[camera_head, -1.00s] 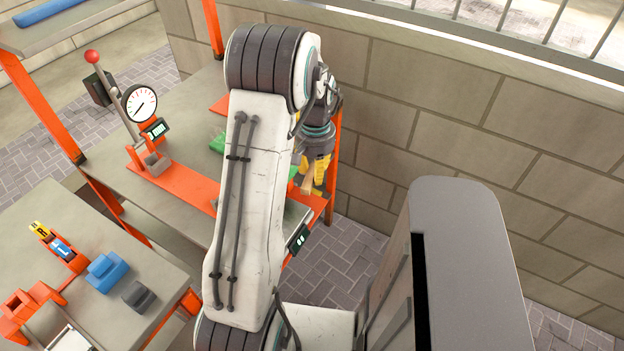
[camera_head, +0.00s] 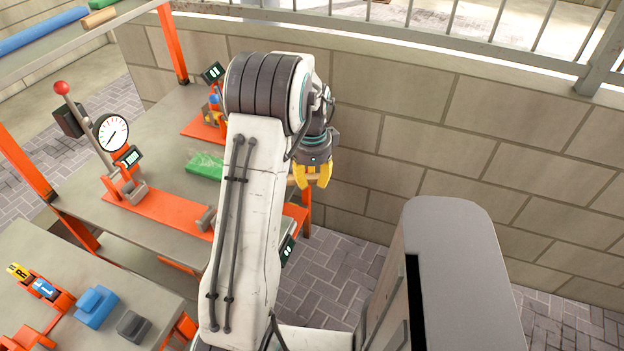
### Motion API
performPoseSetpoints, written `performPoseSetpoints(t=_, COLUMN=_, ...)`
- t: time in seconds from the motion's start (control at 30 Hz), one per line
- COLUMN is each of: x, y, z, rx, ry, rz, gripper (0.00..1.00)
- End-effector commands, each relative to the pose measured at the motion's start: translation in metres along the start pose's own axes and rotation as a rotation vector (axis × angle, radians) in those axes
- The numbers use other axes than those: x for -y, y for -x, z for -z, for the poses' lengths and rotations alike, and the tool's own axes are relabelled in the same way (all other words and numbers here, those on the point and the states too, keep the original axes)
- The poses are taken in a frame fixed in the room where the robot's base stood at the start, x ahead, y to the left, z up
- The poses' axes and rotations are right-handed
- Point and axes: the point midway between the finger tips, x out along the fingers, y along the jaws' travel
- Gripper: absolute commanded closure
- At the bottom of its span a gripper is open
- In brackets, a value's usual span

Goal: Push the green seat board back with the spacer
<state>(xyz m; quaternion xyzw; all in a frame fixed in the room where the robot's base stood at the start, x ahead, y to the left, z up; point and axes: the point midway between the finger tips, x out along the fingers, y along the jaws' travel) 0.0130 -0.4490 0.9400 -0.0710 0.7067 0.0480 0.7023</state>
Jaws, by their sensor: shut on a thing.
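The green board (camera_head: 204,168) lies on the grey workbench, left of my arm. My arm hides its right part, and something pale and see-through shows along its top. My gripper (camera_head: 318,184), with yellow fingers, points down at the right end of the bench. It is shut on a small tan piece, which I take to be the spacer (camera_head: 293,181); it is mostly hidden by the fingers and the arm. I cannot see the spacer touching the green board.
A red-knobbed lever press with a dial gauge (camera_head: 111,132) stands on the bench at left, by an orange rail (camera_head: 160,212). A lower table holds blue (camera_head: 95,306) and grey blocks (camera_head: 133,325). A block wall (camera_head: 420,140) runs close behind my gripper.

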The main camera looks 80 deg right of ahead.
Motion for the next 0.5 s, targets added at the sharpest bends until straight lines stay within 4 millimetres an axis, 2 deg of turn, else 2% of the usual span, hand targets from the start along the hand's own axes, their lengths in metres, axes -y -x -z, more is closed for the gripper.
performPoseSetpoints(t=0.2, x=0.0016, y=-0.0001, z=0.0005, rx=-0.001, ry=-0.212, rz=0.004, gripper=0.95)
performPoseSetpoints(t=0.5, x=0.0016, y=-0.0001, z=0.0006, rx=-0.001, ry=-0.379, rz=0.007, gripper=0.95)
